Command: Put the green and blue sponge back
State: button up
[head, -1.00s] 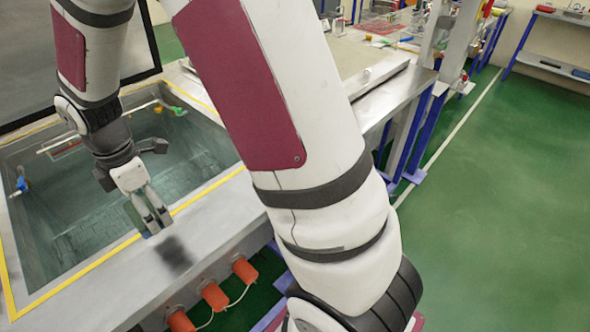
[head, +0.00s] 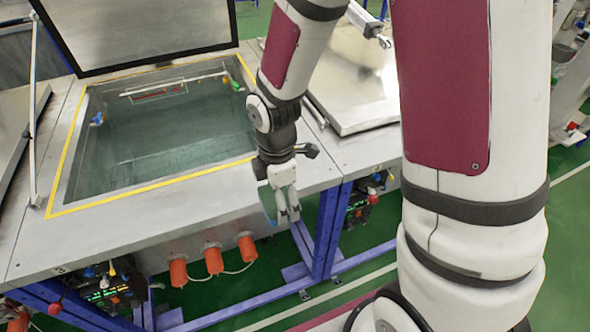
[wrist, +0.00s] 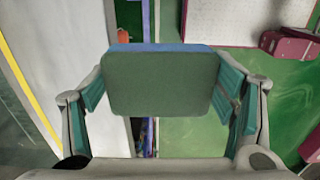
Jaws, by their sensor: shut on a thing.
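The sponge (wrist: 160,84), dark green with a blue edge along its top, is between the fingers of my gripper (wrist: 165,95) in the wrist view. In the head view, my gripper (head: 284,208) hangs past the front edge of the metal bench with its fingers down. A teal-green side of the sponge (head: 268,203) shows left of the fingers. The gripper is shut on the sponge, which is clear of the bench and has green floor below it. The fingers hide part of the sponge in the head view.
A closed metal lid (head: 350,85) lies to the right. Orange knobs (head: 213,260) stick out of the bench front. Blue legs (head: 325,235) stand below.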

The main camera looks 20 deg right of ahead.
jog(key=w+d, duration=0.2)
jog(key=w, duration=0.2)
jog(key=w+d+f, duration=0.1)
jog(key=w+d, duration=0.1)
jog(key=w, duration=0.2)
jog(key=w+d, duration=0.2)
jog(key=w, duration=0.2)
jog(key=shift+w+f+p, duration=0.15)
jog(key=shift+p, duration=0.2)
jog(key=shift+f+p, duration=0.45)
jog(key=shift+f, duration=1.35)
jog(key=o, duration=1.2)
jog(key=shift+f, duration=0.1)
